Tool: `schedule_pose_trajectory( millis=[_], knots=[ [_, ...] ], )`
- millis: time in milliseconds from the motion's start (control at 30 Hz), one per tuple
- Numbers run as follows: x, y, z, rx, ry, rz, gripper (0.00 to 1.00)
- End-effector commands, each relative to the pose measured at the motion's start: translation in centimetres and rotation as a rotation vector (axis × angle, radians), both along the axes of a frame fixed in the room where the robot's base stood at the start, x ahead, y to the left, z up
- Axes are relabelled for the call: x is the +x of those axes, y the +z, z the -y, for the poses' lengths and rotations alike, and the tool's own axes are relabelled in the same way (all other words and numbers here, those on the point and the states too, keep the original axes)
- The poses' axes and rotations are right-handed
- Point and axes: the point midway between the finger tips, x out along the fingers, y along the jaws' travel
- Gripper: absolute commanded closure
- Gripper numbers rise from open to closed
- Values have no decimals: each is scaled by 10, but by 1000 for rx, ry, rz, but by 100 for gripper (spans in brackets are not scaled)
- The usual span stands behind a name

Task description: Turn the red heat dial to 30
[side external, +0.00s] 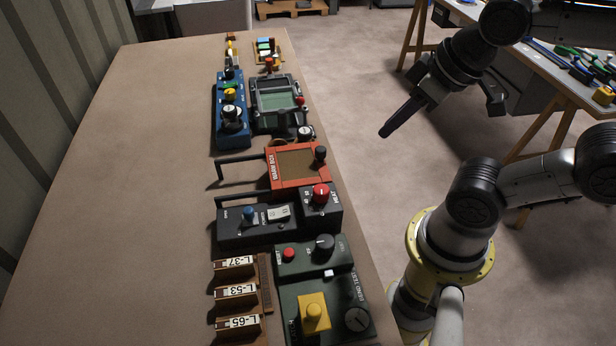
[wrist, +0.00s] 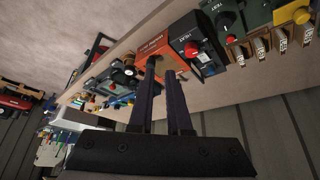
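The red heat dial (side external: 320,193) is a round red knob on the raised right part of a black box (side external: 255,226), near the bench's right edge. In the wrist view the red dial (wrist: 190,49) shows right of the fingertips, beside white lettering that seems to read HEAT. Its pointer setting is too small to read. My gripper (side external: 384,134) hangs in the air right of the bench, up and right of the dial and apart from it. In the wrist view my gripper (wrist: 161,69) has two dark fingers with a gap between them and nothing held.
On the bench (side external: 130,180), an orange warm box (side external: 272,170) with a black knob (side external: 320,153) sits behind the black box. A green test box (side external: 345,285) stands in front, beside wooden label blocks (side external: 236,294). The bench's left side is clear.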

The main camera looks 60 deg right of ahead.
Motion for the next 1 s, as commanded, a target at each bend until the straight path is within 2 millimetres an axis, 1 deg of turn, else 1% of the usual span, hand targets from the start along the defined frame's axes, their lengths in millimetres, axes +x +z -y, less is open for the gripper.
schedule_pose_trajectory(
  millis=[33, 67, 133, 267, 367, 467, 600, 700, 800, 1000],
  knots=[
    [-1, -1, 0, -9, 17, -7, 73],
    [-2, 0, 0, -18, 33, -13, 68],
    [-2, 7, 0, -45, 86, -21, 55],
    [13, 20, -6, -103, 254, -108, 32],
    [28, 26, -15, -136, 383, -183, 31],
    [46, 27, -27, -159, 512, -263, 31],
    [72, 21, -49, -181, 663, -367, 31],
    [83, 13, -62, -185, 715, -418, 31],
    [89, 4, -71, -188, 743, -449, 31],
    [89, -8, -76, -191, 762, -469, 31]
  ],
)
